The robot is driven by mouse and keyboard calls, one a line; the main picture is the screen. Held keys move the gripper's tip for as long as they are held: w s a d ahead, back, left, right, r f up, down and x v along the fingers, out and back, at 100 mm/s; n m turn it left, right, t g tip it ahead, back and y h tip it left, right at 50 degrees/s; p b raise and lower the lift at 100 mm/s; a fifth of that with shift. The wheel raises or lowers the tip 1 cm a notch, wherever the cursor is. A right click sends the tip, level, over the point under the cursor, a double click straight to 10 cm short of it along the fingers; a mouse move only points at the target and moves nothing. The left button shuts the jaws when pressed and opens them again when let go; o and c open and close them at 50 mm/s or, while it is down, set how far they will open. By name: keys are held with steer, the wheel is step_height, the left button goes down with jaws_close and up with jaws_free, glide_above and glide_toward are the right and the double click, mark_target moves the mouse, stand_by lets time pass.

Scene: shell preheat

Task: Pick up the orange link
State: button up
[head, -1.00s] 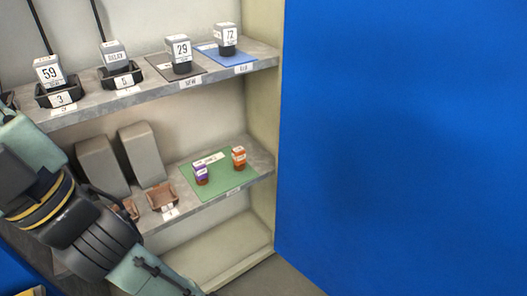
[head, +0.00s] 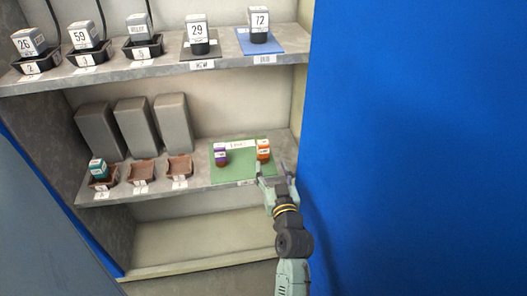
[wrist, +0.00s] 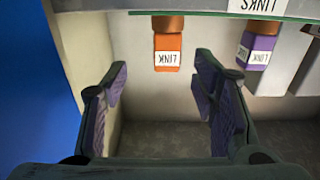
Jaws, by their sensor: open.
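The orange link (head: 263,149) stands on the green mat (head: 243,166) at the right end of the lower shelf. My gripper (head: 275,172) is open and empty just in front of it, at the shelf's front edge. In the wrist view, which looks upside down, the orange link (wrist: 168,54) with its white LINK label shows ahead, roughly between my open gripper's fingers (wrist: 161,68). The fingers do not appear to touch it.
A purple link (head: 220,155) stands on the mat's left part. Brown trays (head: 141,174) line the shelf further left, one holding a teal block (head: 97,168). The upper shelf (head: 150,65) is above. A blue panel (head: 420,150) rises close on the right.

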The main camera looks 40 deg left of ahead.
mark_target(264, 153)
steer(key=p+x, duration=0.1)
steer(key=x, duration=0.4)
steer(key=shift+s+a+r, duration=0.15)
steer(key=shift+a, duration=0.05)
steer(key=p+x, duration=0.1)
steer(key=x, duration=0.2)
steer(key=shift+a, duration=0.45)
steer(key=shift+w+a+f, duration=0.2)
steer(key=shift+w+a, duration=0.15)
steer(key=shift+w, duration=0.05)
steer(key=shift+c, duration=0.5)
jaws_close()
